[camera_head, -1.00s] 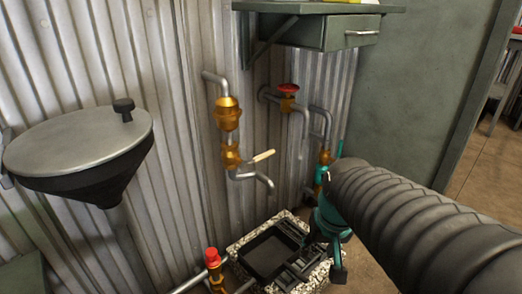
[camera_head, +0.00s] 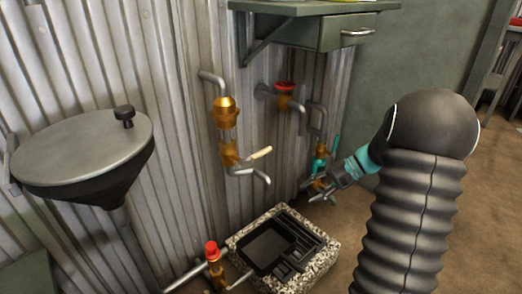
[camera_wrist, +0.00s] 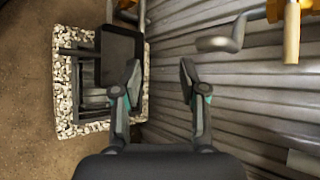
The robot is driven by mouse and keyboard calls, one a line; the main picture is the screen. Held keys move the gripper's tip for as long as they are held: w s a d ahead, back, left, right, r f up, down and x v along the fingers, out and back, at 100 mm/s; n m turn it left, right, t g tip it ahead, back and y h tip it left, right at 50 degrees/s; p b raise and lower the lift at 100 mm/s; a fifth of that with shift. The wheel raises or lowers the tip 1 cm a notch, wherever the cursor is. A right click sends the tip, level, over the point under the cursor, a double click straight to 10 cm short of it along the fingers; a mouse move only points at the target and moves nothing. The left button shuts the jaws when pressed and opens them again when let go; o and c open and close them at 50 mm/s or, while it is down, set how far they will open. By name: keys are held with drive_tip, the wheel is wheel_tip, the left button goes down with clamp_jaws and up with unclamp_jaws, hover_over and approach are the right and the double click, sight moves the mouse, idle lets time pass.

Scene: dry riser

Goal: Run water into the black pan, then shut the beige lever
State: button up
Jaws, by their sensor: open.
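The beige lever (camera_head: 260,153) sticks out to the right from a brass valve (camera_head: 228,154) on the corrugated wall. Below it a grey spout (camera_head: 262,175) bends downward; no water shows from it. The black pan (camera_head: 268,246) sits in a speckled stone basin (camera_head: 318,270) on the floor below, and shows at upper left in the wrist view (camera_wrist: 122,52). My gripper (camera_head: 314,192) is open and empty, right of the lever and spout, above the basin's far right side. In the wrist view its fingers (camera_wrist: 161,82) are apart with only wall between them.
A red-capped brass fitting (camera_head: 213,262) stands left of the basin. A funnel-shaped hopper (camera_head: 80,150) is at left. A shelf with a drawer (camera_head: 345,32) overhangs above.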

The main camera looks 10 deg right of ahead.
drive_tip(key=w+d+r+t+y, duration=0.1)
drive_tip(key=w+r+y, duration=0.2)
drive_tip(key=w, duration=0.1)
drive_tip(key=n+t+y, duration=0.1)
drive_tip(key=n+y, duration=0.1)
drive_tip(key=n, duration=0.1)
approach(265, 153)
drive_tip(key=shift+n+y, duration=0.3)
drive_tip(key=shift+n, duration=0.1)
drive_tip(key=x, duration=1.1)
drive_tip(key=shift+d+f+b, duration=0.1)
drive_tip(key=shift+f+b, duration=0.15)
drive_tip(key=shift+b, duration=0.05)
clamp_jaws()
